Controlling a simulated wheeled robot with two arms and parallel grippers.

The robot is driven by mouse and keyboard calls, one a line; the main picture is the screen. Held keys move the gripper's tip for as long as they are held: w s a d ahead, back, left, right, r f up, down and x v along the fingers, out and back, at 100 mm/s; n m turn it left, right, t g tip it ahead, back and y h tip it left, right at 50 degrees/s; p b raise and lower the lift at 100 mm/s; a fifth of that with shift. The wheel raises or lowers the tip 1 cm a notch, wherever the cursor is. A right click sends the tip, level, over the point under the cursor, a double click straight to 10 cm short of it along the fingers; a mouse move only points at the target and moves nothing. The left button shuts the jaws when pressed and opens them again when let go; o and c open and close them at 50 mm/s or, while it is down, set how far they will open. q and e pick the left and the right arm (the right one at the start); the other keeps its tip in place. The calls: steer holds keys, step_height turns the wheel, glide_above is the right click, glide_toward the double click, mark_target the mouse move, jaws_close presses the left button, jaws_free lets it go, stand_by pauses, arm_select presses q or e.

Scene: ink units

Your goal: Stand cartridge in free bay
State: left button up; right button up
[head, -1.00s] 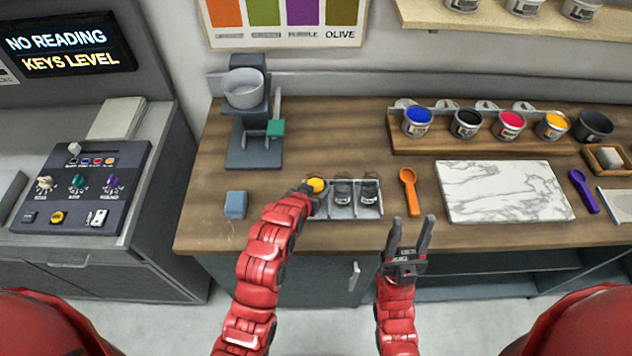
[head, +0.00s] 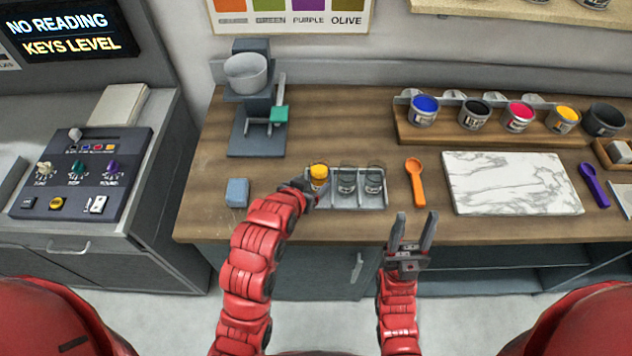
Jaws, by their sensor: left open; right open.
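A cartridge with a yellow top (head: 319,171) stands upright in the left bay of a grey three-bay tray (head: 345,206) near the table's front edge. My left gripper (head: 308,190) is open, low at the tray's left end, just beside the yellow-topped cartridge. Its fingers are small and partly hidden, and I cannot tell whether they touch the cartridge. My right gripper (head: 413,222) is open and empty, fingers up, in front of the table's edge.
A blue-grey block (head: 237,192) lies left of the tray. An orange spoon (head: 415,182) and a marble slab (head: 512,184) lie to the right. A press-like stand (head: 256,142) and a rack of ink tins (head: 480,138) are behind. Bare wood lies behind the tray.

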arm_select(q)
steer(key=p+v, duration=0.6)
steer(key=shift+w, duration=0.15)
